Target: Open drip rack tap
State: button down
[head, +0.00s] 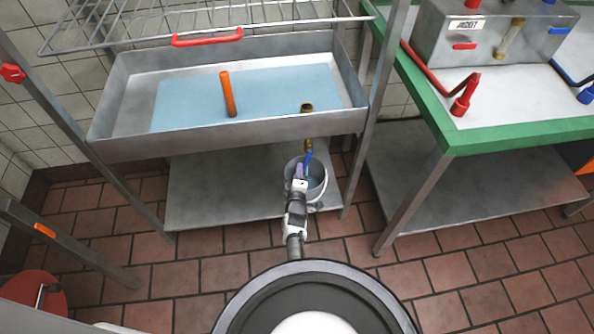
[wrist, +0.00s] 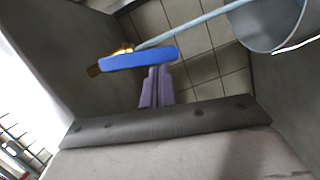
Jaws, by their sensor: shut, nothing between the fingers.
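The drip rack's basin (head: 120,147) is a grey metal trough holding flat blue liquid. Its brass tap (head: 309,145) hangs below the basin's front right, with a blue lever (head: 308,157). In the wrist view the blue lever (wrist: 140,60) lies across the picture, beside the brass end (wrist: 94,69). A pale blue streak (wrist: 190,25), looking like a water stream, runs from the tap toward the grey bucket (wrist: 290,38). My gripper (head: 302,168) is at the lever in the head view. Its purple fingers (wrist: 158,70) are shut and empty just by the lever; contact is unclear.
The bucket (head: 318,191) stands on the rack's lower shelf (head: 215,190). An orange pipe (head: 228,94) stands in the basin, and a wire rack with a red handle (head: 207,38) is above. A green-edged table (head: 520,134) is at right. Tiled floor is open in front.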

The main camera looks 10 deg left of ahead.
jog(key=shift+d+f+n, duration=0.15)
jog(key=shift+d+n, duration=0.1)
jog(key=shift+n, duration=0.15)
jog(key=shift+a, duration=0.15)
dwell(0.4)
